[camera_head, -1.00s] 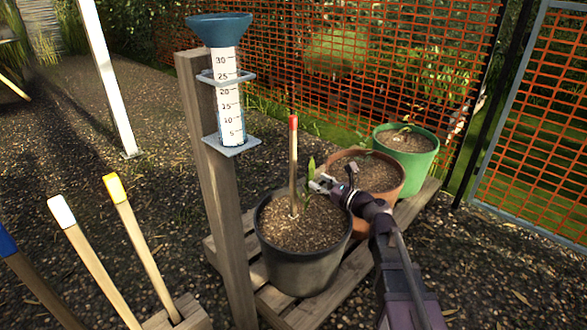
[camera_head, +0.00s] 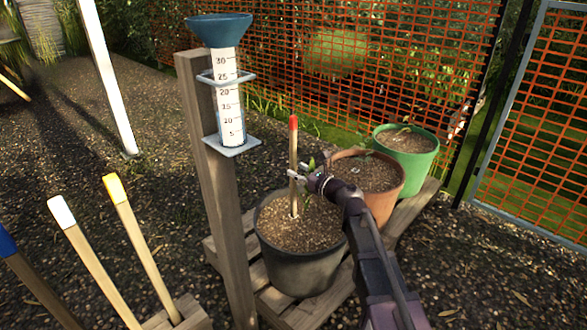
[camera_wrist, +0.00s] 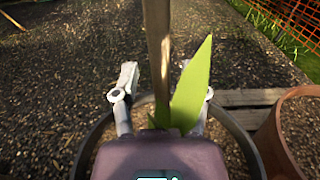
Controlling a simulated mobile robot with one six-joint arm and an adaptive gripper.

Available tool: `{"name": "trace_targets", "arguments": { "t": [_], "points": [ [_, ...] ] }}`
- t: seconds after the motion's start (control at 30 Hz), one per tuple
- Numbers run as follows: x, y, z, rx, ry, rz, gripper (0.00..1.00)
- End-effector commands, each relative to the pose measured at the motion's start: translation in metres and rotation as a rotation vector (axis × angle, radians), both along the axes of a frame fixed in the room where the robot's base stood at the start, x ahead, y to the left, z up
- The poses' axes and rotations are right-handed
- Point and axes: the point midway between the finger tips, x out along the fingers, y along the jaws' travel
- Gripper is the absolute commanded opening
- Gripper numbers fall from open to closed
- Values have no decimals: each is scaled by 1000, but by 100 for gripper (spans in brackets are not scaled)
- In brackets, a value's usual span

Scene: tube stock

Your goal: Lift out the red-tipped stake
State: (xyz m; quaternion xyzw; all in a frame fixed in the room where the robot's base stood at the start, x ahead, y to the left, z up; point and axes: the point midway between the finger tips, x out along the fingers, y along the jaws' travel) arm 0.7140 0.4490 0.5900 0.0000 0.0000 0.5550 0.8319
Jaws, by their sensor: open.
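The red-tipped stake (camera_head: 293,150) stands upright in the soil of the dark grey pot (camera_head: 305,270). In the wrist view the stake (camera_wrist: 157,50) rises between my finger tips, its red tip out of frame. My gripper (camera_head: 297,177) is open at the stake's mid-height, with a finger to each side of it in the wrist view (camera_wrist: 162,95). A green leaf (camera_wrist: 190,90) of the seedling stands beside the stake, also between the fingers. In the head view the seedling (camera_head: 311,163) is partly hidden behind my gripper.
A wooden post (camera_head: 215,190) with a rain gauge (camera_head: 228,100) stands close left of the pot. A terracotta pot (camera_head: 382,200) and a green pot (camera_head: 410,155) stand behind on the pallet (camera_head: 410,208). White- and yellow-tipped stakes (camera_head: 145,245) lean at the lower left.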

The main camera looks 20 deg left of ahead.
Motion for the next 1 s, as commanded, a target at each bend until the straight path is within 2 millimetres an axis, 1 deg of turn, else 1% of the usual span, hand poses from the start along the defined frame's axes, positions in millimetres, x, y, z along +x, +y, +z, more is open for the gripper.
{"name": "trace_targets", "arguments": {
  "t": [0.03, 0.2, 0.57, 0.6, 0.77, 0.9, 0.97, 1.0],
  "points": [
    [2, 4, 0, 0, 0, 1, 57],
    [4, 11, 0, 0, 0, 2, 57],
    [5, 13, 0, 0, 0, 1, 57],
    [5, 13, 0, 0, 0, 1, 56],
    [5, 13, 0, 0, 0, 1, 32],
    [5, 13, 0, 0, 0, 1, 11],
    [5, 13, 0, 0, 0, 1, 2],
    [5, 13, 0, 0, 0, 1, 0]
  ]
}}
